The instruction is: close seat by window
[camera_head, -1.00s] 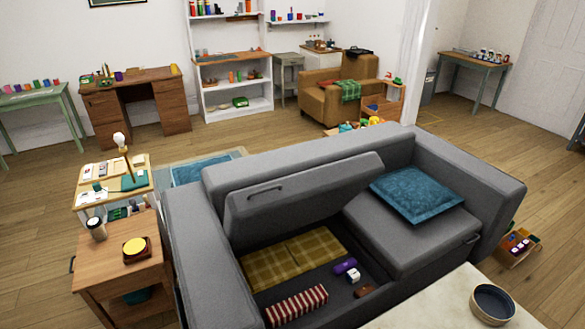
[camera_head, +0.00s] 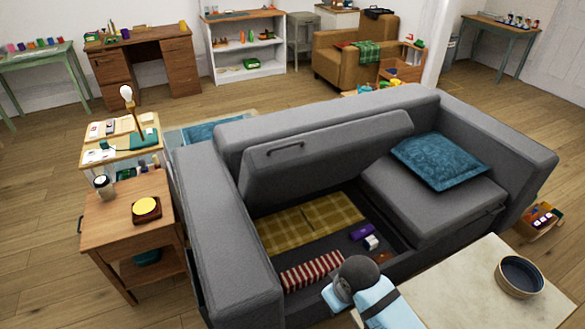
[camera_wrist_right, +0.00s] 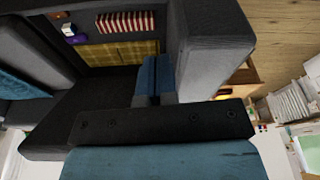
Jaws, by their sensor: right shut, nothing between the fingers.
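The grey sofa (camera_head: 190,215) has its left seat lid (camera_head: 330,155) tilted up, with a dark handle (camera_head: 285,149) near its upper edge. The storage space under it is open. A yellow checked blanket (camera_head: 300,228) and a red-and-white striped item (camera_head: 312,272) lie inside; both also show in the right wrist view. The right-hand seat (camera_head: 420,205) is down with a blue cushion (camera_head: 440,160) on it. My right gripper (camera_wrist_right: 154,62) shows in the right wrist view, shut and empty, pointing toward the storage space. No window is in view. My left gripper is out of view.
A pale table (camera_head: 470,285) with a dark bowl (camera_head: 520,277) stands at the front right. A wooden side table (camera_head: 125,215) stands left of the sofa. A purple item (camera_head: 361,232) and a white item (camera_head: 371,243) lie in the storage. Floor is free at far left.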

